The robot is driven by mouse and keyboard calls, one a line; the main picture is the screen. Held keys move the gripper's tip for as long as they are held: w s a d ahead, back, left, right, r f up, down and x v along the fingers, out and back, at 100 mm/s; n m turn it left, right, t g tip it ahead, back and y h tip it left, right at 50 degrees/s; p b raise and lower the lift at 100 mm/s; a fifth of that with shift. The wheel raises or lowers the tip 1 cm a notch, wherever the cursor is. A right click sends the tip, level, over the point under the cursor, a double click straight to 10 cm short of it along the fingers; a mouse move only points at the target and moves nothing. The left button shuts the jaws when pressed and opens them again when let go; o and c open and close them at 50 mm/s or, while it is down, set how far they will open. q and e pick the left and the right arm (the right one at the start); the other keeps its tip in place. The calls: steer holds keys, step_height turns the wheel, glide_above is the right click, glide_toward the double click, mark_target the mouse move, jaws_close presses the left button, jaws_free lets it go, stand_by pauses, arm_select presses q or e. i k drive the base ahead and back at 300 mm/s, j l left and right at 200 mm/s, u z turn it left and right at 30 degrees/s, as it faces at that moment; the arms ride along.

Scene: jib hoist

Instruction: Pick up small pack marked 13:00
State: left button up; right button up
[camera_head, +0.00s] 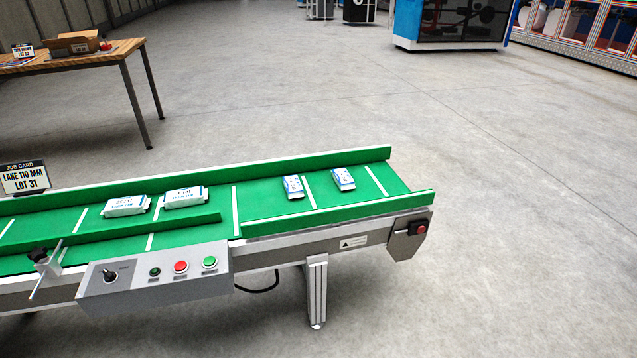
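Two small white packs with blue and red print lie on the green conveyor belt (265,202) toward its right end. One small pack (293,187) is left of a white cross line and the other small pack (343,179) is right of it. Two larger white packs lie farther left on the belt, one large pack (126,206) and another large pack (185,197) beside it. The print on the small packs is too small to read, so I cannot tell which is marked 13:00. Neither of my grippers is in view.
Green side rails (330,213) edge the belt. A control box (155,279) with a knob and buttons is on the near side. A job card (24,178) reads LANE 110 MM, LOT 31. A wooden table (85,57) stands behind left. Floor right of the conveyor is clear.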

mark_target(344, 181)
steer(key=u, duration=0.25)
steer(key=i+l+u, duration=0.1)
steer(key=l+u, duration=0.25)
steer(key=i+l+u, duration=0.1)
steer(key=u, duration=0.25)
steer(key=l+u, duration=0.35)
steer(key=i+j, duration=0.05)
